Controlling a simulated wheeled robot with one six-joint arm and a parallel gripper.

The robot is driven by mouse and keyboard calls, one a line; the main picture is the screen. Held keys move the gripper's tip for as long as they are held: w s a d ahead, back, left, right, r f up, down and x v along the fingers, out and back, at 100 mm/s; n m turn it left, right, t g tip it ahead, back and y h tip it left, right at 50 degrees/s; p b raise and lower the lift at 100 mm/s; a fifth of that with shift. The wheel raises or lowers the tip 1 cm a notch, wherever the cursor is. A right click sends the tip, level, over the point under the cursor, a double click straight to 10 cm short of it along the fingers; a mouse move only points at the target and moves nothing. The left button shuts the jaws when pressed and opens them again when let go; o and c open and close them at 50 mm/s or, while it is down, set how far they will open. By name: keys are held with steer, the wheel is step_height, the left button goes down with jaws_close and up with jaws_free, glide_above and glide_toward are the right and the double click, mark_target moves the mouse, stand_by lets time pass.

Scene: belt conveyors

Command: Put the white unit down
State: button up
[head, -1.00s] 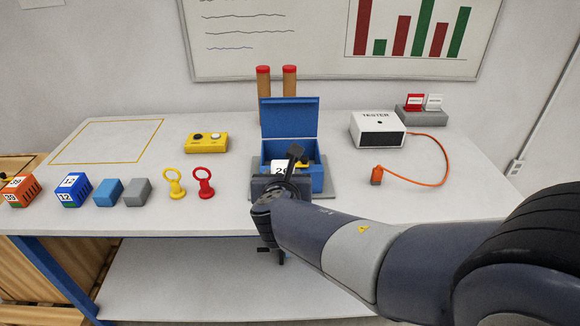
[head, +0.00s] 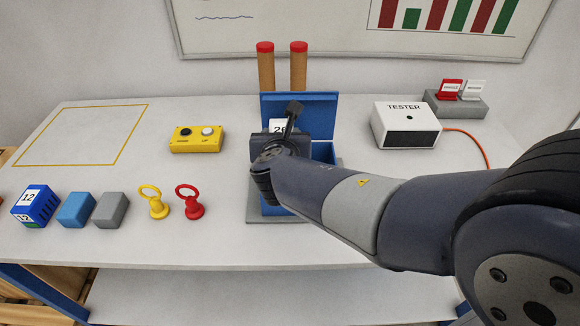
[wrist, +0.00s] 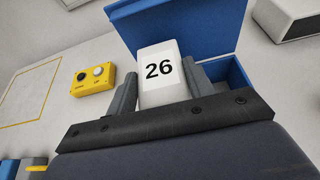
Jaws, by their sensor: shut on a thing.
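The white unit (wrist: 158,66), a white block with the number 26 on its face, stands between the two grey fingers of my gripper (wrist: 166,88) in the wrist view. My gripper is shut on it. In the head view only the top of the unit (head: 277,126) shows above my wrist, in front of the raised lid of the blue box (head: 322,150). The unit appears to be at or above the box; its lower end is hidden, so I cannot tell whether it touches anything.
A yellow two-button box (head: 197,139) and a yellow-outlined empty area (head: 75,163) lie to the left. Blue, grey and numbered blocks and yellow and red ring-handled pieces (head: 189,203) stand at the front left. A white tester (head: 406,125) with an orange cable is at the right.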

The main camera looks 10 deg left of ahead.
step_height(320, 180, down, 8)
steer(key=shift+r+b, duration=0.1)
steer(key=shift+b, duration=1.15)
steer(key=shift+s+d+f+b, duration=0.1)
steer(key=shift+s+f+b, duration=0.05)
steer(key=shift+f+b, duration=0.55)
steer(key=o, duration=1.2)
steer(key=shift+f, duration=0.2)
steer(key=shift+r+p, duration=0.8)
steer(key=shift+p, duration=0.15)
steer(key=p+v, duration=0.1)
steer(key=v, duration=1.1)
